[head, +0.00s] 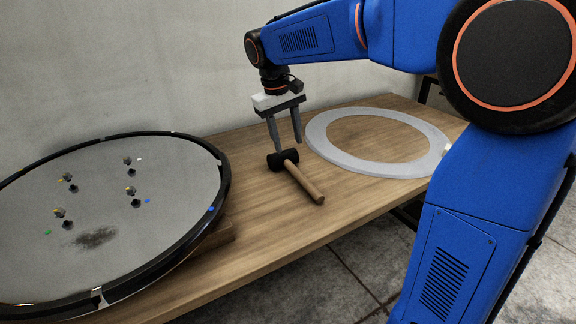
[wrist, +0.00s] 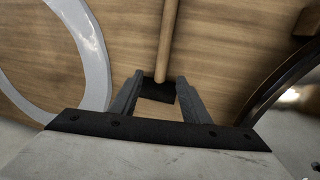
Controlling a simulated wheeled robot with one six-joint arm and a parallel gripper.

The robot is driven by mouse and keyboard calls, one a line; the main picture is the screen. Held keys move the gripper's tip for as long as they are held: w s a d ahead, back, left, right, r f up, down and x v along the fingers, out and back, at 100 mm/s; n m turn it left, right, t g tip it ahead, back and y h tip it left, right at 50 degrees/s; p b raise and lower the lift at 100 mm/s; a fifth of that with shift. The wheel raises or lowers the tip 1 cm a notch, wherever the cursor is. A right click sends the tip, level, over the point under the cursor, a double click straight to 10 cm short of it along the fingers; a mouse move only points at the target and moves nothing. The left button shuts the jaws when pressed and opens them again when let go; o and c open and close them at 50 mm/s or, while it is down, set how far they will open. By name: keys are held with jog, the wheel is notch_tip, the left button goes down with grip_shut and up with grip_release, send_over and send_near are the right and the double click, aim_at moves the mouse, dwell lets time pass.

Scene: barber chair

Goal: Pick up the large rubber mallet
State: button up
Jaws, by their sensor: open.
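The rubber mallet lies on the wooden table, with a black head (head: 282,159) and a light wooden handle (head: 306,184) pointing toward the front right. My gripper (head: 285,146) is open and points down at the mallet's head. In the wrist view the black head (wrist: 157,91) shows between the two open fingers of my gripper (wrist: 156,84), and the handle (wrist: 166,40) runs away to the top. The fingertips are close to the head; I cannot tell whether they touch it. Part of the head is hidden by the fingers.
A large round mirror-like disc (head: 130,225) with a black rim lies at the left on the wooden table (head: 250,235). A flat pale ring (head: 318,143) lies to the right of the mallet. A wall stands behind. Bare table lies in front of the mallet.

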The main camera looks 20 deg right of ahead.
aim_at(291, 166)
jog(key=f, duration=0.4)
jog(key=shift+w+d, duration=0.1)
jog(key=shift+d, duration=0.3)
jog(key=shift+w+d+f, duration=0.1)
jog(key=shift+d+f, duration=0.05)
jog(key=shift+f, duration=1.2)
jog(key=shift+w+d+f, duration=0.1)
jog(key=shift+f, duration=1.2)
grip_shut()
